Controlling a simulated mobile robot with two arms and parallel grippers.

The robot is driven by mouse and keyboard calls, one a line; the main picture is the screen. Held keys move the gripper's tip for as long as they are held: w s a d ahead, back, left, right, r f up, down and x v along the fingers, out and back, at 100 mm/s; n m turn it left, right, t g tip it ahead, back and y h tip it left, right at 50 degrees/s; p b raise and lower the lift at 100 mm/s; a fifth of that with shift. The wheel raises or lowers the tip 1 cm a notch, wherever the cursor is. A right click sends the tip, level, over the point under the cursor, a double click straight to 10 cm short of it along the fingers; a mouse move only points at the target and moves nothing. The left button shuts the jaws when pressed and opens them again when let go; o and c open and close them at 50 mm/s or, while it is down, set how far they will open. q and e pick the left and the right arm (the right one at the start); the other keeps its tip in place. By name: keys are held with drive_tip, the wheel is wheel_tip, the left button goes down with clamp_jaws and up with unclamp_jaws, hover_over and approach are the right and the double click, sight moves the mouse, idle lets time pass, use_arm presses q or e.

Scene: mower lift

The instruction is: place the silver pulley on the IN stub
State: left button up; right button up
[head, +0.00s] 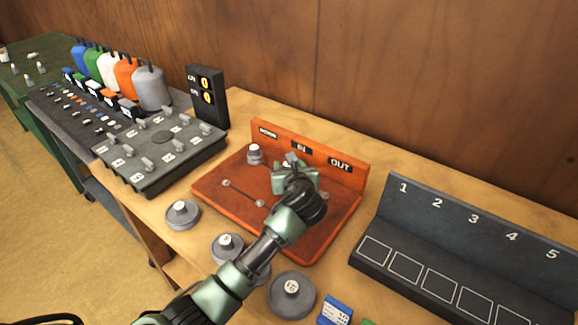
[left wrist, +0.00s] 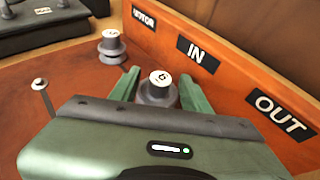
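The orange-red board (head: 210,200) has a back wall labelled MOTOR, IN and OUT. My left gripper (head: 293,168) is over the board in front of the IN label (left wrist: 197,55). In the left wrist view a silver-grey pulley (left wrist: 158,92) with a white-topped hub sits between its fingers, which appear to press on both sides. Whether the pulley is fully seated on the IN stub is hidden. Another small grey pulley (head: 255,154) stands at the MOTOR position. My right gripper is not in view.
Grey pulleys (head: 182,214) (head: 227,247) (head: 291,295) lie along the table's front edge, one partly behind my arm. A dark numbered rack (head: 430,225) stands right. A grey box with knobs (head: 160,150) and a display showing zeros (head: 207,97) stand left.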

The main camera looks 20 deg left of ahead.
use_arm(q)
drive_tip(key=shift+r, duration=0.1)
drive_tip(key=shift+s+d+r, duration=0.1)
drive_tip(key=shift+s+d, duration=0.05)
drive_tip(key=shift+s, duration=0.05)
drive_tip(key=v, duration=1.1)
drive_tip(key=shift+s, duration=0.25)
